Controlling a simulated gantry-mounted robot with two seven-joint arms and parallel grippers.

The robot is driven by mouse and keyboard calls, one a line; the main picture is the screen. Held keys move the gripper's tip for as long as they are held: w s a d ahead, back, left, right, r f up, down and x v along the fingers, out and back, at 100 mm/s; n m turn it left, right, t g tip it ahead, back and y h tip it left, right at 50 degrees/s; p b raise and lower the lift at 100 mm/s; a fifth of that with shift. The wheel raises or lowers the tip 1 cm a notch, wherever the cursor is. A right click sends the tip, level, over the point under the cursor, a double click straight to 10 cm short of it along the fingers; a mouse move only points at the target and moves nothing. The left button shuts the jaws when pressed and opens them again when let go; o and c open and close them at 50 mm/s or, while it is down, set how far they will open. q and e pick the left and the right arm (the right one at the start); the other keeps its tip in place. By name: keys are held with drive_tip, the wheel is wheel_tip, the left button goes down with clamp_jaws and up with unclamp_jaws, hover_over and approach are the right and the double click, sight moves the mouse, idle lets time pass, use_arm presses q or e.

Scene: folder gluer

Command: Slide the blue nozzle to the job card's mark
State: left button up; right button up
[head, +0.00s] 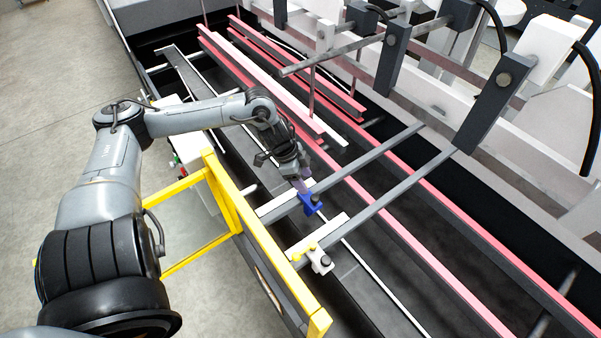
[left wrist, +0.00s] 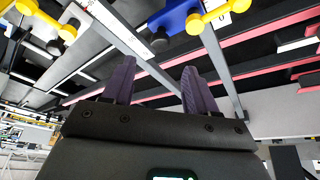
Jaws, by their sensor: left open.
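The blue nozzle (head: 311,204) sits on a grey crossbar (head: 375,156) over the machine bed in the head view. In the left wrist view the blue nozzle (left wrist: 174,22) is at the top, with yellow knobs beside it. My left gripper (head: 302,185) is right at the nozzle in the head view and partly overlaps it. In the left wrist view its purple fingers (left wrist: 158,80) stand apart with nothing between them, and the nozzle lies beyond their tips. I cannot tell whether they touch it. I cannot make out the job card or its mark. My right gripper is not in view.
A light grey nozzle (head: 319,260) with yellow knobs sits on the nearer crossbar (head: 397,203). White strips (head: 322,232) lie along the crossbars' near ends. A yellow guard frame (head: 252,225) stands close below my left arm. Red-edged rails (head: 400,245) run under the crossbars.

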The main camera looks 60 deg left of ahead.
use_arm(q)
drive_tip(key=shift+v, duration=0.95)
drive_tip(key=shift+d+r, duration=0.1)
